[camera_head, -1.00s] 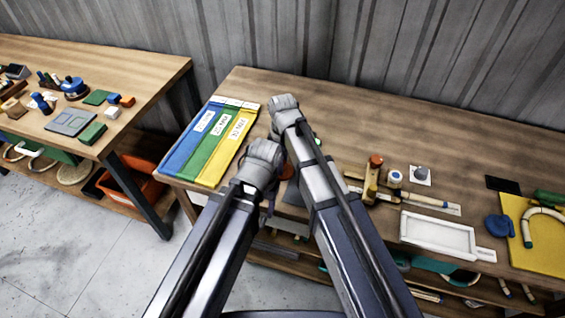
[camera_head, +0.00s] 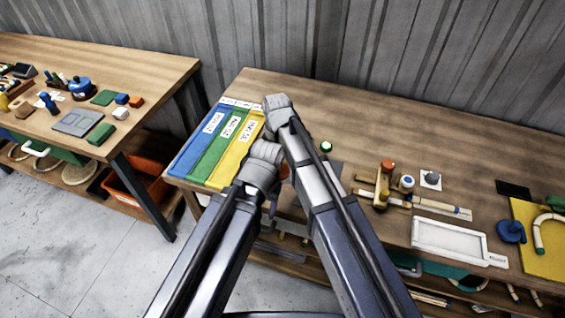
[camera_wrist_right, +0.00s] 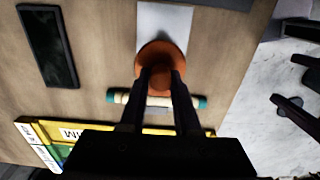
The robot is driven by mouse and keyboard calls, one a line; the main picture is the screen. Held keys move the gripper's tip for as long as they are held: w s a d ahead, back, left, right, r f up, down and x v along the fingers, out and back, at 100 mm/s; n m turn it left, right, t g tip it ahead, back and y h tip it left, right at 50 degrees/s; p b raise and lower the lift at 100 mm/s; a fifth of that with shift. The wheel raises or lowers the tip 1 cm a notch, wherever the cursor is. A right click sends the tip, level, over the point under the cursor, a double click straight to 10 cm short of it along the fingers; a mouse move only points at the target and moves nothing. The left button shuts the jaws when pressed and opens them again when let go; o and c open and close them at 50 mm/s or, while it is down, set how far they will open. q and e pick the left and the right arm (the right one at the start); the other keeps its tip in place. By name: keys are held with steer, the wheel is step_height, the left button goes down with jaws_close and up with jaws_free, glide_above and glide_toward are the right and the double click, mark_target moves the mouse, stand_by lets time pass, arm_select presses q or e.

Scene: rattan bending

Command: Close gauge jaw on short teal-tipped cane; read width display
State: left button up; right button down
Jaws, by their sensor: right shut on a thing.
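In the right wrist view, the short cane (camera_wrist_right: 155,100) is pale with teal ends and lies crosswise under my right fingers. An orange round knob (camera_wrist_right: 163,53) sits beside its middle, on a pale plate (camera_wrist_right: 164,20) that seems part of the gauge. My right gripper (camera_wrist_right: 161,76) is shut on the orange knob. In the head view my right arm hides the cane and most of the gauge. Two dark fingers, apparently my left gripper (camera_wrist_right: 284,84), show spread and empty over the floor at the right wrist view's right edge. No readable width number shows.
Blue, green and yellow labelled trays (camera_head: 222,148) stand left of my arms. A dark panel (camera_wrist_right: 47,47) lies on the table. Right of my arms are a wooden tool (camera_head: 383,185), a white tray (camera_head: 448,242) and a yellow board (camera_head: 540,240). The back of the table is clear.

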steer(key=c, duration=0.9)
jaws_free()
steer(key=shift+a, duration=0.1)
steer(key=shift+o, duration=1.4)
arm_select(q)
steer(key=shift+d, duration=0.15)
steer(key=shift+r, duration=0.15)
arm_select(e)
steer(key=shift+r, duration=0.15)
step_height(320, 180, up, 8)
steer(key=p, duration=0.8)
steer(key=shift+f, duration=0.2)
arm_select(q)
step_height(320, 180, up, 8)
steer(key=shift+f, duration=0.25)
